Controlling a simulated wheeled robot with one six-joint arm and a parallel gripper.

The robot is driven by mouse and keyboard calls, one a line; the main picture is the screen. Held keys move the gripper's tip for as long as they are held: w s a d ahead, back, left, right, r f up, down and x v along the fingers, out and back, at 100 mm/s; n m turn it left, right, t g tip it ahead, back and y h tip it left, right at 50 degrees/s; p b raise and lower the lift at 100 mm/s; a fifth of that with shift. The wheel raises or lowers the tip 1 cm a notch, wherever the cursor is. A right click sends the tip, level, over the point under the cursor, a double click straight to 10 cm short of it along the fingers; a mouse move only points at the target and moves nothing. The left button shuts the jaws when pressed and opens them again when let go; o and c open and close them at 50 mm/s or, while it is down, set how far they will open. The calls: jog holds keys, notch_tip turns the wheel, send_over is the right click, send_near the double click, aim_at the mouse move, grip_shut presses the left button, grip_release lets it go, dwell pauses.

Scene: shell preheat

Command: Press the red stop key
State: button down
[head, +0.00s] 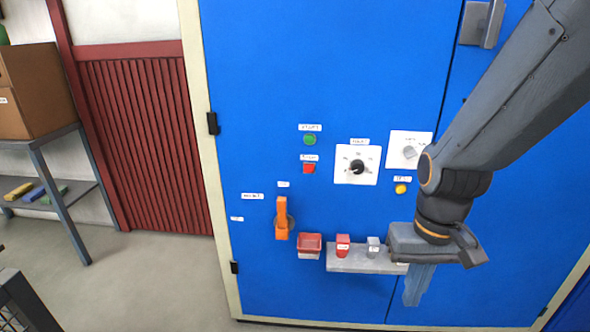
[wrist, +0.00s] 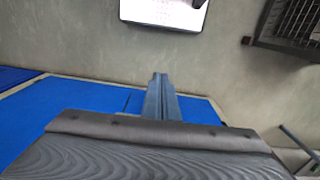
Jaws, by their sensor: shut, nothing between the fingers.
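A round green button (head: 309,140) sits above that label. My gripper (head: 416,290) is shut and empty, with its fingers pointing down. In the head view it is to the right of and below the red key, in front of the right part of the small shelf. The shut fingers also show in the wrist view (wrist: 160,85); the red key does not show there.
A dial plate (head: 372,176), a white knob plate (head: 421,138) and a yellow button (head: 400,189) lie right of the key. An orange lever (head: 281,217), red bin (head: 309,246) and grey shelf (head: 350,263) with small blocks are lower down. Left floor is partly clear.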

aim_at(309, 168)
jog(key=w+a+f+n+t, duration=0.1)
jog(key=w+n+t, duration=0.2)
jog(key=w, duration=0.4)
jog(key=w+a+f+n+t+y+b, duration=0.1)
jog(key=w+n+t, duration=0.1)
jog(key=w, duration=0.5)
jog(key=w+a+f+n+t, duration=0.1)
jog(key=w+a+n+t, duration=0.15)
jog(key=w, duration=0.45)
jog(key=w+a+r+n+t+y, duration=0.2)
jog(key=w+a+r+n+y, duration=0.1)
jog(key=a+n+y, duration=0.2)
jog(key=w+a+r+n+t+y+b, duration=0.1)
jog(key=w+a+r+n+t+y, duration=0.1)
jog(key=a+n+y, duration=0.4)
jog(key=a+r+t, duration=0.1)
jog(key=a, duration=0.2)
jog(key=shift+w+a+r, duration=0.2)
jog(key=shift+w+r, duration=0.05)
jog(key=shift+w, duration=0.15)
jog(key=shift+w+b, duration=0.1)
jog(key=shift+b, duration=0.2)
jog(key=w+b, duration=0.1)
jog(key=w, duration=0.7)
jog(key=shift+w+d, duration=0.2)
jog(key=shift+w, duration=0.15)
jog(key=shift+w+b, duration=0.2)
jog(key=shift+b, duration=0.15)
